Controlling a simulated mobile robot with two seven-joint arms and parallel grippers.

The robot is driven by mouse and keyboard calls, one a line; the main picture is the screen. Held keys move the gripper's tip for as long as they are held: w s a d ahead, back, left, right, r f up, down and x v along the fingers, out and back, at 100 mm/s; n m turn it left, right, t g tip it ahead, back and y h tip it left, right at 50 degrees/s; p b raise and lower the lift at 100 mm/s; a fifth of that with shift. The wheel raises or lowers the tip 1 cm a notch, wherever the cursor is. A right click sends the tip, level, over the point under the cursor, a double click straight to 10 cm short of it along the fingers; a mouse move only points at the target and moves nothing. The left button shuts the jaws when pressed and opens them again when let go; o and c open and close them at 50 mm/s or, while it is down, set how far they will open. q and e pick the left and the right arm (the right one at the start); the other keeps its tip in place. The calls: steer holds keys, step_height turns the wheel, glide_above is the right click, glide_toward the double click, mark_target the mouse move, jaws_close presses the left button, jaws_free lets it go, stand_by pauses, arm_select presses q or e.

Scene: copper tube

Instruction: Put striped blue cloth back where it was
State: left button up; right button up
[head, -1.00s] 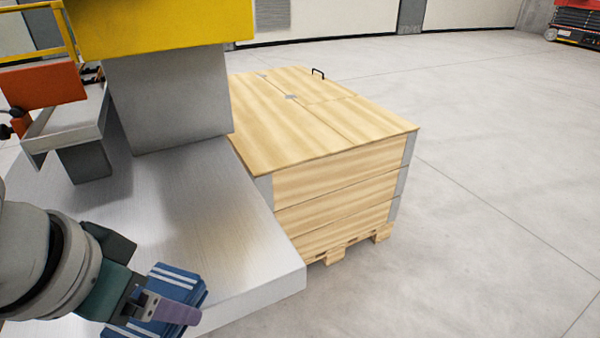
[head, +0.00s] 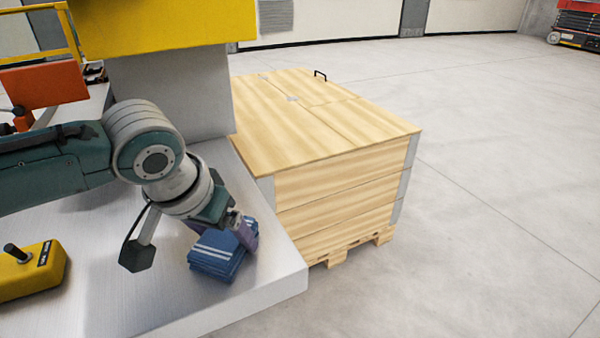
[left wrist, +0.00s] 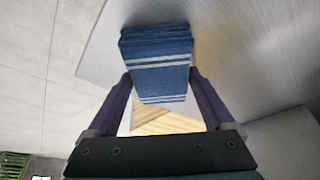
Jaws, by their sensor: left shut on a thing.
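The striped blue cloth (head: 218,254) is a folded blue stack with pale stripes. In the head view it is at the right front part of the grey metal table (head: 265,285), near its right edge. My left gripper (head: 246,236) is shut on the cloth, with purple fingers on either side of it. In the left wrist view the cloth (left wrist: 158,62) sits between the two fingers (left wrist: 165,105), over or against the table surface. I cannot tell whether it rests on the table or hangs just above it. My right gripper is not in view.
A yellow control box (head: 32,272) with a black knob lies on the table at the left. A grey column (head: 170,95) under a yellow block stands at the back. A wooden crate (head: 335,190) on a pallet stands beside the table's right edge. Open floor lies further right.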

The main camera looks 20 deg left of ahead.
arm_select(q)
steer(key=shift+f, duration=0.1)
steer(key=o, duration=1.4)
